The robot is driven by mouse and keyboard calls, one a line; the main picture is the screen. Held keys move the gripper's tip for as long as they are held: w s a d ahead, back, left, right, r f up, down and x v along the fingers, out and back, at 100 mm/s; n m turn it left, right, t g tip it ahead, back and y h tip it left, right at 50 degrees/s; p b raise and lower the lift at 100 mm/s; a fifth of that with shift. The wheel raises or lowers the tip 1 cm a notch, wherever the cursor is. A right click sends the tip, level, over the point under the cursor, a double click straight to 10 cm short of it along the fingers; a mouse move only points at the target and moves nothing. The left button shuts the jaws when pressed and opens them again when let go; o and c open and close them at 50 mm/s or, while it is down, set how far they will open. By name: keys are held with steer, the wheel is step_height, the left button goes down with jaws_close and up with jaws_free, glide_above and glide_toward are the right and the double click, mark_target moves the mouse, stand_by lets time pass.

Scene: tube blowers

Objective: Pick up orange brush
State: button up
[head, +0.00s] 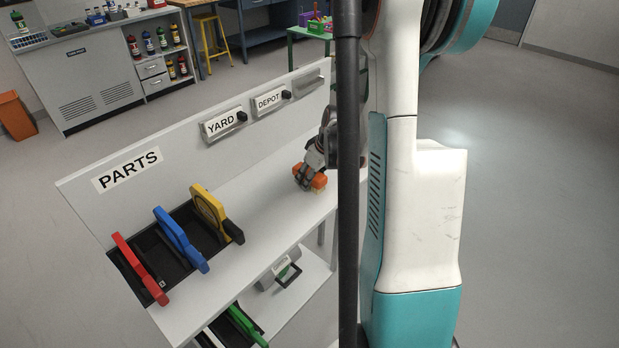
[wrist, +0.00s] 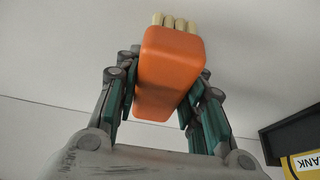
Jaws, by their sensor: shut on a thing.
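The orange brush (wrist: 170,72) is an orange block with pale bristle tufts at one end. In the wrist view it sits between the two fingers of my gripper (wrist: 165,98), which is shut on it. In the head view the orange brush (head: 318,181) shows at my gripper (head: 308,176), over the right part of the white shelf top (head: 262,185). The bristle end is toward the shelf. I cannot tell whether the bristles touch the surface. My dark column and arm hide part of the wrist behind them.
Red (head: 139,268), blue (head: 180,240) and yellow (head: 213,212) parts stand in black slots at the left of the shelf. A back panel carries PARTS (head: 127,170), YARD (head: 220,123) and DEPOT (head: 268,99) signs. A green item (head: 246,325) is on the lower level. The shelf top between is clear.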

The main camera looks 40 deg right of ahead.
step_height(320, 180, up, 20)
steer(key=p, duration=0.7)
steer(key=shift+r+p, duration=0.25)
steer(key=shift+p, duration=0.05)
steer(key=o, duration=0.5)
steer(key=c, duration=0.4)
steer(key=shift+o, duration=0.2)
